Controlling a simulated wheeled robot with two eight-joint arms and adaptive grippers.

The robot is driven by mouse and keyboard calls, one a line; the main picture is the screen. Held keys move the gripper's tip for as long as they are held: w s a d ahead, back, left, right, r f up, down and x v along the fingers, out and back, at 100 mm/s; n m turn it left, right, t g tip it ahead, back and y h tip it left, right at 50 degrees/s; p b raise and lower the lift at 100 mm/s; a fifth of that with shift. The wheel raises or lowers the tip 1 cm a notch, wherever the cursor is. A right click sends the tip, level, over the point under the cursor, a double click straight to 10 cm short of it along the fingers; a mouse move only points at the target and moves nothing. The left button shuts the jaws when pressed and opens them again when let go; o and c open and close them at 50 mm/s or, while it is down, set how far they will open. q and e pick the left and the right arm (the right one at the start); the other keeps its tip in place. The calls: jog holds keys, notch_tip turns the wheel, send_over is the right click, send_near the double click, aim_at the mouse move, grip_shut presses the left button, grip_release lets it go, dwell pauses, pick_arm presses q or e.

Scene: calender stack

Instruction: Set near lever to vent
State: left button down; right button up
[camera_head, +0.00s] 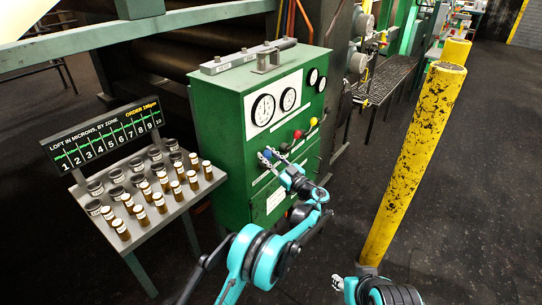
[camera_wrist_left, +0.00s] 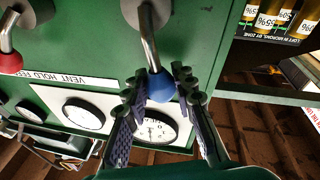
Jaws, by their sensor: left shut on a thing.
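The near lever ends in a blue ball knob (camera_wrist_left: 161,87) on a bent metal rod from a grey hub, on the front of the green cabinet (camera_head: 223,125). My left gripper (camera_head: 267,157) is at this knob in the head view. In the left wrist view my left gripper (camera_wrist_left: 158,90) has a finger on each side of the blue knob and is shut on it. A label strip (camera_wrist_left: 70,78) reading VENT HOLD FEED appears upside down there. My right gripper (camera_head: 338,283) shows only partly at the bottom; its finger state is unclear.
A red knob (camera_head: 298,134) and a yellow knob (camera_head: 313,121) stand farther along the cabinet, below round dials (camera_head: 263,110). A sample table (camera_head: 190,205) with several jars stands left. A yellow post (camera_head: 415,160) stands right, with open dark floor around it.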

pick_arm(q)
jog(key=n, duration=0.1)
jog(key=s+n, duration=0.1)
jog(key=a+f+n+y+b, duration=0.1)
jog(key=n, duration=0.1)
jog(key=shift+s+a+g, duration=0.1)
jog(key=shift+s+g, duration=0.15)
jog(key=shift+g, duration=0.15)
jog(key=shift+s+a+f+n+g+y+b, duration=0.15)
jog(key=shift+s+n+g+y, duration=0.1)
jog(key=shift+n, duration=0.5)
jog(key=shift+s+a+f+n+g+y+b, duration=0.15)
jog(key=shift+s+n+y, duration=0.1)
jog(key=shift+n, duration=0.5)
jog(key=c, duration=1.2)
grip_release()
jog(key=v, duration=1.2)
jog(key=shift+f, duration=0.1)
